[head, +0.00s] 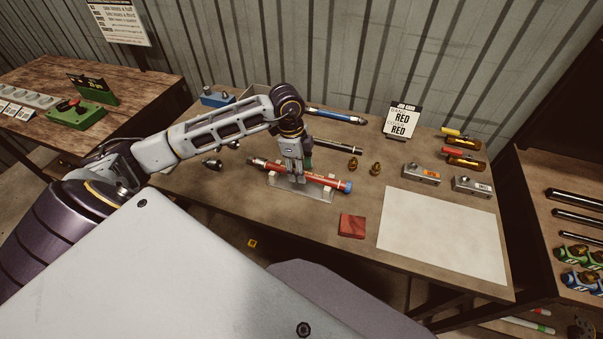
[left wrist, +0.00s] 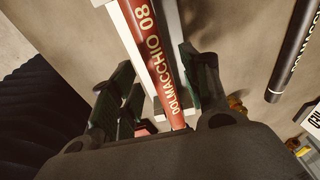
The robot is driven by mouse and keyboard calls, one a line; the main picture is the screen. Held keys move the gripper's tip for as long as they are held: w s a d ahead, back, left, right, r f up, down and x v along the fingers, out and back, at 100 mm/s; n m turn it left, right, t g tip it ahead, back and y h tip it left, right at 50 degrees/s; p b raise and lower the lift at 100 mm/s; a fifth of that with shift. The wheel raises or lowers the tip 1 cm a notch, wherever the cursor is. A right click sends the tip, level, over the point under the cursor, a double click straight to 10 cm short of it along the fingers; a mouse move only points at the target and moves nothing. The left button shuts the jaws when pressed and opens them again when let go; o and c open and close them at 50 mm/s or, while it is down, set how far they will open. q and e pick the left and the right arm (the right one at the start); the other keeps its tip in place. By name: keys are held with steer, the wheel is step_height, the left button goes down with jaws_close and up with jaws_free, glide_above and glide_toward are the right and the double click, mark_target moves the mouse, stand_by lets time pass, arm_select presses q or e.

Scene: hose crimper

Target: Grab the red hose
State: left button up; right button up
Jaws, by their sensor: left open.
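In the left wrist view the red hose (left wrist: 155,60) runs between my left gripper's fingers and shows pale lettering. My left gripper (head: 298,174) points down over the middle of the hose. Its fingers (left wrist: 160,98) are open, one on each side of the hose. My right gripper is not in view.
A blue hose (head: 328,113) and a black hose (head: 337,145) lie behind. Brass fittings (head: 375,168) stand right of the red hose, near a sign (head: 401,120) reading RED. A red block (head: 352,226) and a white sheet (head: 443,234) lie in front.

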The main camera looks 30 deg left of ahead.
arm_select(q)
steer(key=shift+d+f, duration=0.1)
steer(key=shift+f, duration=0.4)
jaws_close()
